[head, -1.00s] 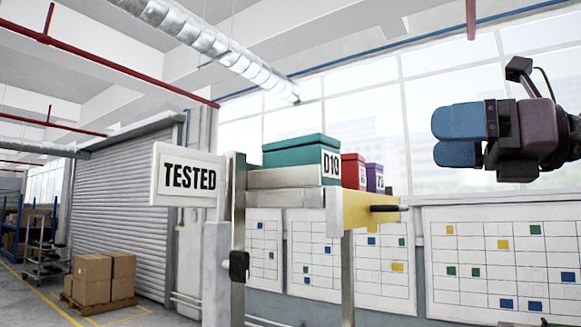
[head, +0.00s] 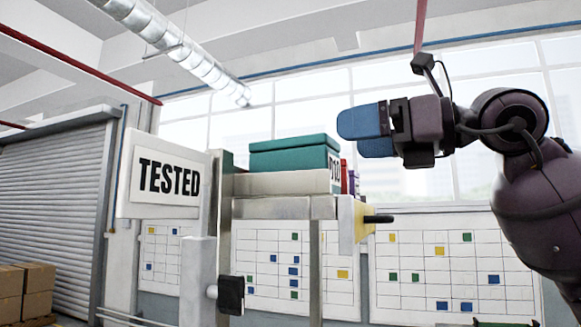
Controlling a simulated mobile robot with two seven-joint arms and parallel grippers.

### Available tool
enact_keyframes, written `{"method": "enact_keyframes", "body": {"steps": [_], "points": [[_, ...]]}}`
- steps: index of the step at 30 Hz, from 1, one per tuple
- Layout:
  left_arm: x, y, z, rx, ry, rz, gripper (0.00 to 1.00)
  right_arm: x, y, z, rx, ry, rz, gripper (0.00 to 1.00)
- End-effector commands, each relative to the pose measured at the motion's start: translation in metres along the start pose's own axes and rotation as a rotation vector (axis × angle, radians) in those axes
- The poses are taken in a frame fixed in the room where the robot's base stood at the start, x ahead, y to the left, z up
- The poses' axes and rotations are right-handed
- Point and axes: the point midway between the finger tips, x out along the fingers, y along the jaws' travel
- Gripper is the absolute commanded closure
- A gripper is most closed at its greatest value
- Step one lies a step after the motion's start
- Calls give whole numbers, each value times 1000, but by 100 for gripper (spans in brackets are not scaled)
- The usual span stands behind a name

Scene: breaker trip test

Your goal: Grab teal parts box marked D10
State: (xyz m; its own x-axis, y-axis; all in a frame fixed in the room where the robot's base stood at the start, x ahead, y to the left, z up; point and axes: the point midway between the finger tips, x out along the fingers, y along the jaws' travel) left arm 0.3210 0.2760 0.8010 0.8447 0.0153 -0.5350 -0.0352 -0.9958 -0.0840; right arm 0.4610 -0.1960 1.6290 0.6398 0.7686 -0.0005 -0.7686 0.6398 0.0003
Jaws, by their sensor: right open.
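The teal parts box marked D10 (head: 285,159) sits on top of the metal stand (head: 280,207), near its left part. Its label faces right and is partly cut off by the steep angle. My right gripper (head: 350,132) is up to the right of the box, at about the height of its lid in the picture. Its blue padded fingers point left toward the box, apart from it, with nothing seen between them. My left gripper is not in the head view.
A red box (head: 344,177) and a purple box (head: 353,184) stand close to the right of the teal box, partly hidden. A TESTED sign (head: 168,180) stands at the left of the stand. A dark handle (head: 378,219) sticks out at the stand's right end.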

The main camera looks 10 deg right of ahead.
Motion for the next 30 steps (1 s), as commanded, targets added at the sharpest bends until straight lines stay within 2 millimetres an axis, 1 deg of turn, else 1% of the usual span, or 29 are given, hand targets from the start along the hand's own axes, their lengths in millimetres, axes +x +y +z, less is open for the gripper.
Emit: {"method": "enact_keyframes", "body": {"steps": [1,3,11,18,21,24,30], "points": [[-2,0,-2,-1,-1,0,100,7,0,2,1,0,3,0],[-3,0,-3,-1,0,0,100,16,0,2,1,-1,3,0],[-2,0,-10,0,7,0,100,32,0,0,1,-1,3,0],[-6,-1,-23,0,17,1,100,64,0,-2,1,-1,3,0],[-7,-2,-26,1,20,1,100,73,-1,-3,1,-1,2,0],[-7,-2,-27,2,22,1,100,78,-1,-4,0,-1,2,0],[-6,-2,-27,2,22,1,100,78,-1,-4,0,-1,1,0]]}}
